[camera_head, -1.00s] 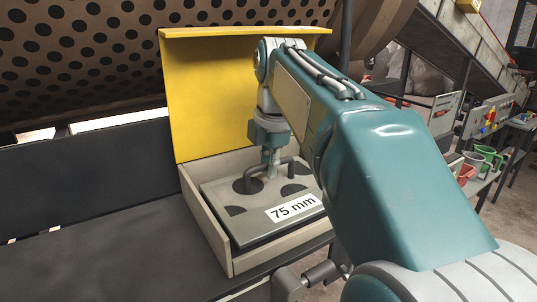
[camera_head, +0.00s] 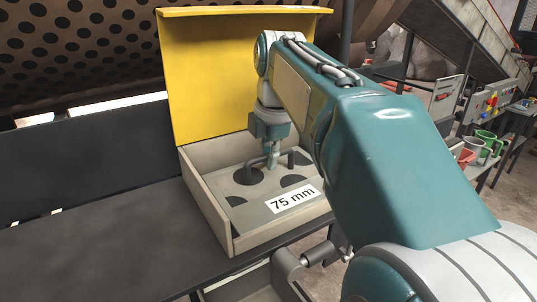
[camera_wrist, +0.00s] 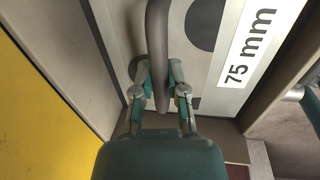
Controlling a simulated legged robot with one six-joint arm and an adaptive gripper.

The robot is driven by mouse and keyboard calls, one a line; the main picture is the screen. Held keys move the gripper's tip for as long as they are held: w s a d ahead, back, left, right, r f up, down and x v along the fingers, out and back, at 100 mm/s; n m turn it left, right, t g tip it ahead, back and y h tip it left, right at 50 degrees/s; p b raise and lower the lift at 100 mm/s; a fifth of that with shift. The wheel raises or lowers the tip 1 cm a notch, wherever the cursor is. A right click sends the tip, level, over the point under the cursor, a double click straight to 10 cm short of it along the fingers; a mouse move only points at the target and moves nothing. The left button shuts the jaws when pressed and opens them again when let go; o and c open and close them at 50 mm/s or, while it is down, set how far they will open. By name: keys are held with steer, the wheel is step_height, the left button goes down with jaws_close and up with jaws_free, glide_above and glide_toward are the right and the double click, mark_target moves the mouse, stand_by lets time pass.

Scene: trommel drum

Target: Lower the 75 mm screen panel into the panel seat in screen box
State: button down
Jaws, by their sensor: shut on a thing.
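The 75 mm screen panel (camera_head: 262,205) is a grey plate with dark round holes, a white "75 mm" label and a bar handle (camera_head: 291,158). It lies inside the screen box (camera_head: 212,215), low between the walls. The box has pale walls and a raised yellow lid (camera_head: 215,85). My gripper (camera_head: 272,162) is shut on the handle from above. In the wrist view my gripper (camera_wrist: 160,95) has its fingers on both sides of the handle (camera_wrist: 158,40). The panel seat is hidden under the panel, so I cannot tell whether the panel touches it.
The box stands on a dark bench (camera_head: 100,240) with free room to the left. A perforated drum (camera_head: 80,50) lies behind.

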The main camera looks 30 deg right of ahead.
steer(key=c, duration=0.6)
jaws_free()
steer(key=r, duration=0.4)
steer(key=s+r, duration=0.1)
steer(key=r, duration=0.2)
steer(key=s+r, duration=0.1)
steer(key=r, duration=0.3)
steer(key=shift+r, duration=0.35)
